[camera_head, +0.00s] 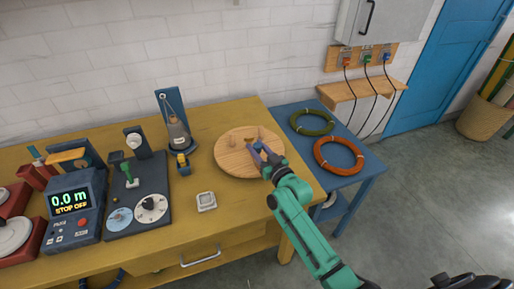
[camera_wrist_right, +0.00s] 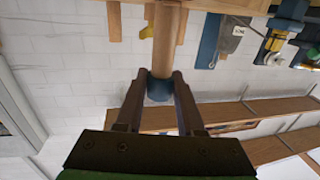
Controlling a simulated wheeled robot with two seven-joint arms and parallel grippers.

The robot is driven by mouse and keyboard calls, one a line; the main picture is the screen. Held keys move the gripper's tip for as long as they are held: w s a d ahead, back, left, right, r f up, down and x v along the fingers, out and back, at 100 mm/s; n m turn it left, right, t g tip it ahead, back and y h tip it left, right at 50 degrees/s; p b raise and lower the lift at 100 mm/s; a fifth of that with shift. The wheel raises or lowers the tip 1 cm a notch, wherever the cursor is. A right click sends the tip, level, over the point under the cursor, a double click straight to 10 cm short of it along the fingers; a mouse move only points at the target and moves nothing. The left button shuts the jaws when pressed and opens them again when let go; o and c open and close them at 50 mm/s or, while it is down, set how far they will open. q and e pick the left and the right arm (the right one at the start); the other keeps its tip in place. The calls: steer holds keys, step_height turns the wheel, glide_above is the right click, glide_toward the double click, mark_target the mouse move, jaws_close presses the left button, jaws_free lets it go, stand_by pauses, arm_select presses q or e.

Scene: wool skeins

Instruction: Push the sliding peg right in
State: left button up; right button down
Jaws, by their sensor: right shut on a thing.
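The round wooden disc (camera_head: 228,162) lies on the right part of the yellow bench, with short wooden pegs standing on it. My right gripper (camera_head: 258,149) is over the disc's right half. In the right wrist view my right gripper (camera_wrist_right: 159,82) is shut on the blue end of the sliding peg (camera_wrist_right: 168,38), a thick wooden rod. The blue end (camera_wrist_right: 159,90) sits between the fingertips. In the head view the gripper hides most of this peg, so how far in it is cannot be told. My left gripper is not in view.
A blue side table (camera_head: 369,178) holds a green coil (camera_head: 312,122) and an orange coil (camera_head: 339,155). Left of the disc stand a blue hook stand (camera_head: 171,112), a dark lever panel (camera_head: 137,195) and a display box (camera_head: 74,204). A small pale square dish (camera_head: 206,201) lies in front.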

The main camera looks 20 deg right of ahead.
stand_by(0.5)
steer(key=b+x, duration=0.2)
steer(key=x, duration=0.1)
steer(key=b+x, duration=0.1)
steer(key=shift+w+d+f, duration=0.15)
steer(key=shift+w+d, duration=0.1)
steer(key=shift+d, duration=0.1)
steer(key=shift+w, duration=0.4)
steer(key=shift+r, duration=0.2)
steer(key=c, duration=0.5)
jaws_free()
steer(key=shift+s, duration=0.1)
